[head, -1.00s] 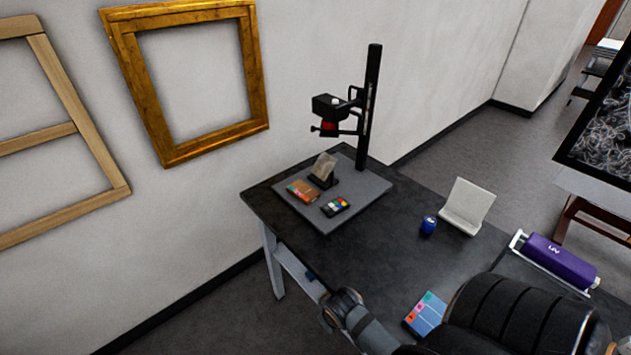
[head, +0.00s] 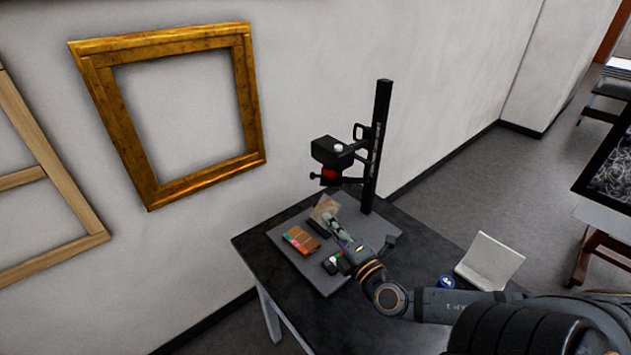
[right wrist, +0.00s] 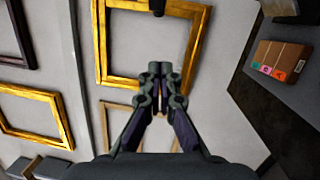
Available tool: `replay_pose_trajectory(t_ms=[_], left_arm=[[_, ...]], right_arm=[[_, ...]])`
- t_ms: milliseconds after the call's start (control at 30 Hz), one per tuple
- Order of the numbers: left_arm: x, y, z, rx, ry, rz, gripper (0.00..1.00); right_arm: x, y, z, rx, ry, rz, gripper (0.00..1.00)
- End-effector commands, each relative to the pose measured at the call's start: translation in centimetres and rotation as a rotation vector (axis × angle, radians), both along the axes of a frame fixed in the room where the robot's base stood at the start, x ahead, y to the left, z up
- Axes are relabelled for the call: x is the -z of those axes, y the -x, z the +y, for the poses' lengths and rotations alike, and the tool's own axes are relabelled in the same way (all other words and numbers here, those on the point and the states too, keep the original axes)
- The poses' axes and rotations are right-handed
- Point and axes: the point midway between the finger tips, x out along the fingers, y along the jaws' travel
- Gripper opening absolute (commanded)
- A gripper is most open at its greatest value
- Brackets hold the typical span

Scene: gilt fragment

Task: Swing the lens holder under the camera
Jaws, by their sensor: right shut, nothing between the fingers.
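The black camera (head: 333,151) is mounted on the upright column of a copy stand. A red piece (head: 329,174) with a dark knob at its left shows just below the camera; I take it for the lens holder, and cannot tell exactly how it is turned. My right gripper (head: 331,219) reaches in from the lower right over the stand's grey baseboard (head: 289,245), below the camera and apart from the red piece. Its fingers are shut and empty, also seen in the right wrist view (right wrist: 160,72). My left gripper is out of view.
A small tan fragment (head: 323,207) on a dark support is partly hidden by my gripper. A brown colour-marked block (head: 301,240) and a partly covered colour card (head: 331,263) lie on the baseboard. The column (head: 377,145) rises behind. A white stand (head: 489,262) sits right.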

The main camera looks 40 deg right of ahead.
Motion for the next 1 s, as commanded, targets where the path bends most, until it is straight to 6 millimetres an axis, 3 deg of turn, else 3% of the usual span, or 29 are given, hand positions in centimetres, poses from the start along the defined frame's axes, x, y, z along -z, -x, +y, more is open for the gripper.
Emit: replay_pose_trajectory(t_ms=[133, 267, 467, 600, 800, 1000], left_arm=[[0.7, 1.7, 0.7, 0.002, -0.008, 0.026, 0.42], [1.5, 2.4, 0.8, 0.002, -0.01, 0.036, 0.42], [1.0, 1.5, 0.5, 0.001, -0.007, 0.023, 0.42], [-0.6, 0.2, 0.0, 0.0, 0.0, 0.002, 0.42], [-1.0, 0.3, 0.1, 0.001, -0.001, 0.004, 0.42], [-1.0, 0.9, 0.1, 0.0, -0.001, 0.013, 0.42]], right_arm=[[0.0, -1.2, -0.2, 0.007, -0.003, -0.005, 0.0], [-0.3, -3.6, -0.6, 0.011, -0.008, -0.008, 0.0], [-1.2, -7.8, -0.8, 0.01, -0.013, -0.009, 0.0], [-1.7, -10.4, -1.3, 0.008, -0.008, -0.005, 0.0], [-1.7, -12.0, -3.4, 0.006, 0.0, -0.002, 0.0], [-1.7, -12.4, -4.0, 0.006, -0.003, 0.0, 0.0]])
